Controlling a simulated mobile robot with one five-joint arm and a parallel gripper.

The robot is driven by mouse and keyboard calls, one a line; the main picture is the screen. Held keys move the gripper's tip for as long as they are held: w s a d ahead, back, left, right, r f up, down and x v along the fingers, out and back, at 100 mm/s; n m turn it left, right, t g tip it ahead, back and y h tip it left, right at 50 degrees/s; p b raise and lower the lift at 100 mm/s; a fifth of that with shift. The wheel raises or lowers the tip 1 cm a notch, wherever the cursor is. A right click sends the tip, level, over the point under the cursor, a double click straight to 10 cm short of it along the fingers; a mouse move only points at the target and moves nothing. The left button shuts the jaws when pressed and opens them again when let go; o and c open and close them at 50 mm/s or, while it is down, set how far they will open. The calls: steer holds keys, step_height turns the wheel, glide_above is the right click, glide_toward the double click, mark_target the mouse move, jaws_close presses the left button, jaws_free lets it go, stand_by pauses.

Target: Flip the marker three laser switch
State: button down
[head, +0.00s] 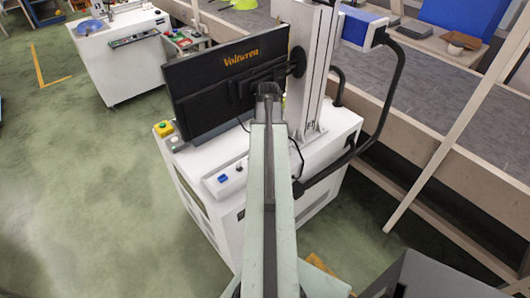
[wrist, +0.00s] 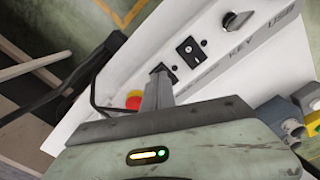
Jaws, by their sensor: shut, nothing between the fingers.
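The white marker cabinet (head: 215,205) stands under my arm, with a black monitor on it. Its sloped control panel (wrist: 235,60) fills much of the wrist view. On it are a black rocker switch (wrist: 190,52), a second dark switch (wrist: 161,70) partly hidden by my fingers, a key switch (wrist: 237,20) and a red stop button (wrist: 133,101). I read KEY and USB; a label by the switches is too small to read. My gripper (wrist: 158,90) is shut and empty, its tip close to the second switch; I cannot tell whether it touches.
The monitor (head: 225,85) and a white column (head: 310,75) rise close to my arm. A black cable loop (head: 375,120) hangs at right. Another white cabinet (head: 125,70) stands far left. The green floor at left is clear; a conveyor (head: 430,95) runs behind.

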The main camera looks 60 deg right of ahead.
steer(key=shift+f+b, duration=0.7)
steer(key=shift+f, duration=0.05)
step_height(320, 180, up, 7)
steer(key=p, duration=0.7)
stand_by(0.3)
steer(key=shift+s, duration=0.1)
